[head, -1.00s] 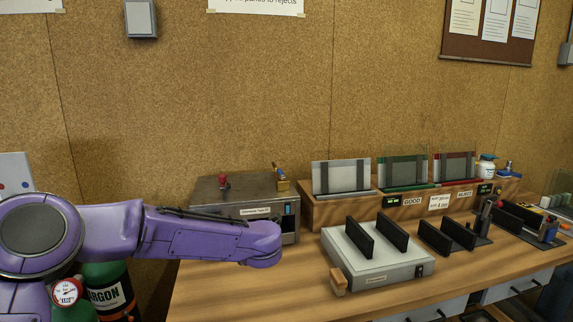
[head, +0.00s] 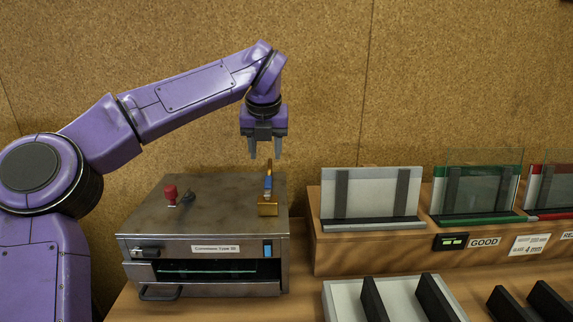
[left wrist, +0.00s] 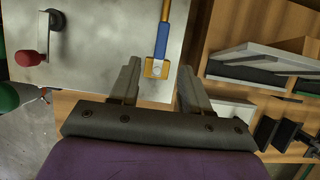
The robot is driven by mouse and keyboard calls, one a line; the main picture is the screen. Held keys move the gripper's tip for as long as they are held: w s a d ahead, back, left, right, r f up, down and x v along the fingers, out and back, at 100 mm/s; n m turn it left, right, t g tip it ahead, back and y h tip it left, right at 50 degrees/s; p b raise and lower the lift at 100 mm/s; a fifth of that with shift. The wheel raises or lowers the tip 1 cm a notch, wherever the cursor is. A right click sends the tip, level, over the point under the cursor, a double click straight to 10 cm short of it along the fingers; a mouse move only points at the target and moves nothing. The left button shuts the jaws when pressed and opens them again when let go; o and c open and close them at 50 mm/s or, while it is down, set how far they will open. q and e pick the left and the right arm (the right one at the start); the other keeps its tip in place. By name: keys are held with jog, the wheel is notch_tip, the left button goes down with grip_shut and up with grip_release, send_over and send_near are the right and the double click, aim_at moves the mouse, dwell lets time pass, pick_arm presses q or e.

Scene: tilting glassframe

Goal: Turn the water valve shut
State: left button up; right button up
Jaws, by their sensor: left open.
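A valve with a blue lever (head: 268,184) and a brass body stands on top of a grey metal machine (head: 215,218), near its right side. The lever lies roughly in line with the brass pipe. In the left wrist view the blue lever (left wrist: 161,40) and brass block show just beyond and between my fingers. My left gripper (head: 266,150) is open and empty, pointing down above the valve; I see no contact. My right gripper is not in view.
A wooden rack (head: 345,248) with upright panels stands to the machine's right. A light grey block with black plates (head: 434,296) stands in front of it. The cork wall (head: 330,80) is close behind. The air above the machine is free except for my arm.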

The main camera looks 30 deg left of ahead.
aim_at(268, 181)
pick_arm(q)
jog(key=x, duration=0.5)
jog(key=p+x, duration=0.1)
jog(key=x, duration=0.4)
jog(key=shift+w+d, duration=0.1)
jog(key=shift+w, duration=0.15)
jog(key=shift+s+r, duration=0.1)
jog(key=shift+s, duration=0.1)
jog(key=shift+w, duration=0.1)
grip_shut()
